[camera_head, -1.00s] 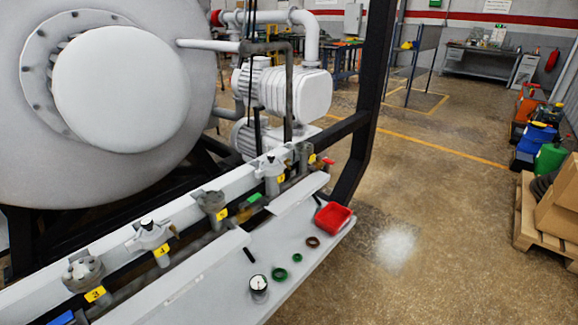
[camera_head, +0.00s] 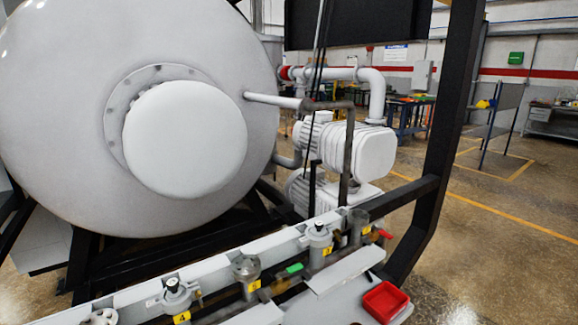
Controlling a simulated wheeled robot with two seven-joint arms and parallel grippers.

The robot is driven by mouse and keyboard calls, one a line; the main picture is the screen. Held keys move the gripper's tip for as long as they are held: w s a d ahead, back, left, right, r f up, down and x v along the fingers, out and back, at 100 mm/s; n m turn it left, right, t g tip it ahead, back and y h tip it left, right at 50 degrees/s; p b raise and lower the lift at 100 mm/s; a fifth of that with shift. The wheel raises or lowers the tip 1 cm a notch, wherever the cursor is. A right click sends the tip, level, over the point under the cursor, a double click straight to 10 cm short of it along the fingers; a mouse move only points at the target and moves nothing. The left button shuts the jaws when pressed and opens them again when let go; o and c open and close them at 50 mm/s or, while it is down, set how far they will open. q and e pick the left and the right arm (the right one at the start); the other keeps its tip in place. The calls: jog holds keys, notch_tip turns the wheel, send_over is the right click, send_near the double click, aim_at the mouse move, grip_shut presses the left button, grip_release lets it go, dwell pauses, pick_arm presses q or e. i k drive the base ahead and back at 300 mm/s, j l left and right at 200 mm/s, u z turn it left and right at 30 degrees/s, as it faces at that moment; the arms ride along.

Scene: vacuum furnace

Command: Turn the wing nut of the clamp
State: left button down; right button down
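No clamp or wing nut can be made out clearly in the head view. A row of grey fittings with yellow tags runs along the pipe at the bottom; one fitting (camera_head: 246,270) stands near the middle, another (camera_head: 318,240) to its right and another (camera_head: 177,297) to its left. They are too small to tell whether one is the clamp. Neither of my grippers shows in this view.
A large white furnace vessel (camera_head: 60,110) fills the left. A black frame post (camera_head: 448,130) rises at the right. A red tray (camera_head: 384,301) sits on the white shelf (camera_head: 335,303). White pump machinery (camera_head: 360,152) stands behind. The floor (camera_head: 500,270) at right is clear.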

aim_at(338, 230)
jog(key=i+l+u, duration=0.3)
jog(key=l+u, duration=0.25)
jog(key=i+l+u, duration=0.15)
jog(key=l+u, duration=0.15)
jog(key=i+l+u, duration=0.1)
jog(key=l+u, duration=0.2)
jog(key=l, duration=0.2)
